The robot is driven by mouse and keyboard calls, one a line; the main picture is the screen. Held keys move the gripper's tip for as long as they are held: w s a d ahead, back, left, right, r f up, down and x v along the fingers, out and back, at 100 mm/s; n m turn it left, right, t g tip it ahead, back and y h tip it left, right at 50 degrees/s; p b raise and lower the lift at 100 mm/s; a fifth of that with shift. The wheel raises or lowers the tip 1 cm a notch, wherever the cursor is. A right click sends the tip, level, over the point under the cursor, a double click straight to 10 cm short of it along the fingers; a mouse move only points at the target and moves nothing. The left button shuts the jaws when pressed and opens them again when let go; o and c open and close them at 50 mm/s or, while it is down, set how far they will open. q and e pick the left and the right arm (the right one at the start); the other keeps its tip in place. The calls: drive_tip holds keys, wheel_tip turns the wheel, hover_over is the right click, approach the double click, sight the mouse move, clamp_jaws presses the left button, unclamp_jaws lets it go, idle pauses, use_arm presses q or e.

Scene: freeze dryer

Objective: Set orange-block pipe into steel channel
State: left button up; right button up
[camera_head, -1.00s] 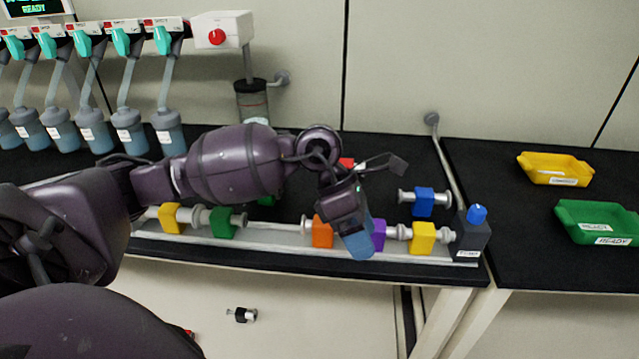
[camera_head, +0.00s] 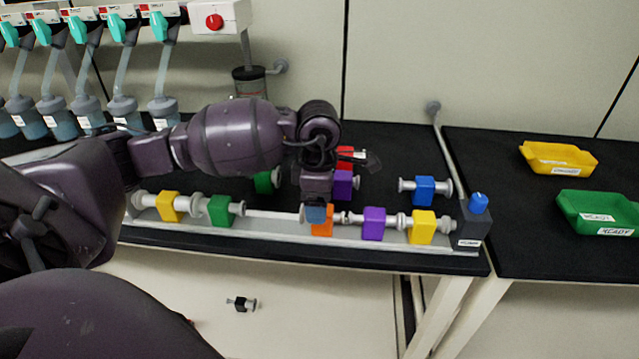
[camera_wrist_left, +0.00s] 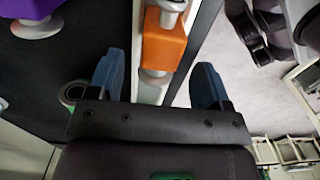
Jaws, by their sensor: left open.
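The orange-block pipe (camera_head: 322,228) lies at the steel channel (camera_head: 280,236) on the front of the bench, between a green-block pipe and a purple-block pipe. Whether it is fully seated I cannot tell. My left gripper (camera_head: 316,213) is over the orange block and partly hides it in the head view. In the left wrist view the two blue fingers (camera_wrist_left: 158,84) are spread apart, with the orange block (camera_wrist_left: 164,52) just ahead between their lines and nothing gripped. The pipe's metal ends run along the pale channel strip. My right gripper is not in view.
Yellow (camera_head: 170,206), green (camera_head: 220,210), purple (camera_head: 374,224) and another yellow block (camera_head: 422,226) line the channel. A dark end block with a blue knob (camera_head: 478,203) closes its right end. A blue-block pipe (camera_head: 424,190) lies behind. Yellow (camera_head: 557,158) and green trays (camera_head: 598,212) stand right.

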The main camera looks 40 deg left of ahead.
sight(325, 230)
use_arm(q)
wheel_tip(325, 230, down, 3)
drive_tip(key=shift+r, duration=0.2)
drive_tip(key=shift+f, duration=0.7)
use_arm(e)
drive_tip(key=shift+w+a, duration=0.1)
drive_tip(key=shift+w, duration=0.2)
use_arm(q)
drive_tip(key=c, duration=1.1)
drive_tip(key=shift+c, duration=0.2)
drive_tip(key=shift+w+d, duration=0.15)
drive_tip(key=shift+d, duration=0.15)
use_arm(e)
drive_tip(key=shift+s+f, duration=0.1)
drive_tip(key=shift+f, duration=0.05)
use_arm(q)
drive_tip(key=o, duration=1.1)
drive_tip(key=shift+o, duration=0.2)
